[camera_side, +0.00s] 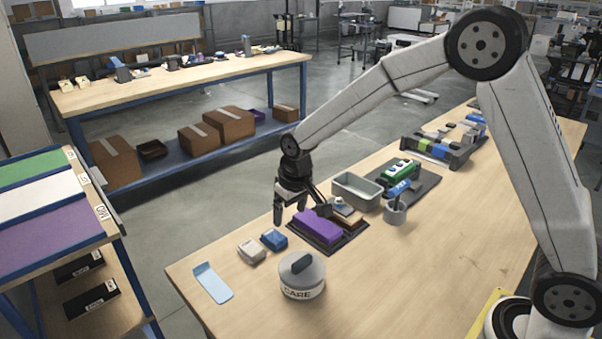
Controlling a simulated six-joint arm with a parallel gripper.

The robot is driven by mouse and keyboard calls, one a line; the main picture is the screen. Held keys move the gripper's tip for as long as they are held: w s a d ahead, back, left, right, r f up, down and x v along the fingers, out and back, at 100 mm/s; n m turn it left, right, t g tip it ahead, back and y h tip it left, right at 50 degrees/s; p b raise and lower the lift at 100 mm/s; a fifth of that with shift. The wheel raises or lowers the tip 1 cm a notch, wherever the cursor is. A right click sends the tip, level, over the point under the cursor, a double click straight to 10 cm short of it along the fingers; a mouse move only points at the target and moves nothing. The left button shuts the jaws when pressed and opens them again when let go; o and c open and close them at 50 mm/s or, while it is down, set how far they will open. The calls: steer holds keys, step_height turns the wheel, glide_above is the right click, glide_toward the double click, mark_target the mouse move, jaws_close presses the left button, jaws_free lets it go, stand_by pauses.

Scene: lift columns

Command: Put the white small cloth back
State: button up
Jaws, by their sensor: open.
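A small off-white folded block (251,251), which looks like the white small cloth, lies on the wooden table near its left edge. A similar blue folded block (273,239) lies just right of it. A larger purple folded cloth (318,227) lies on a dark tray (327,249). My gripper (301,212) points down with its fingers apart, above the far left side of the tray. No cloth shows between the fingers. I cannot tell its exact height. The left rack (112,232) has green, white (38,200) and purple sections with small labels.
A grey bin (356,191), a cup with tools (395,212) and a green device (401,171) stand beyond the tray.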

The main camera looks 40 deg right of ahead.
steer(key=s+d, duration=0.2)
steer(key=s, duration=0.8)
steer(key=s+d, duration=0.3)
steer(key=s, duration=0.7)
steer(key=shift+d+f+t, duration=0.15)
steer(key=shift+d+t, duration=0.15)
steer(key=shift+t, duration=0.1)
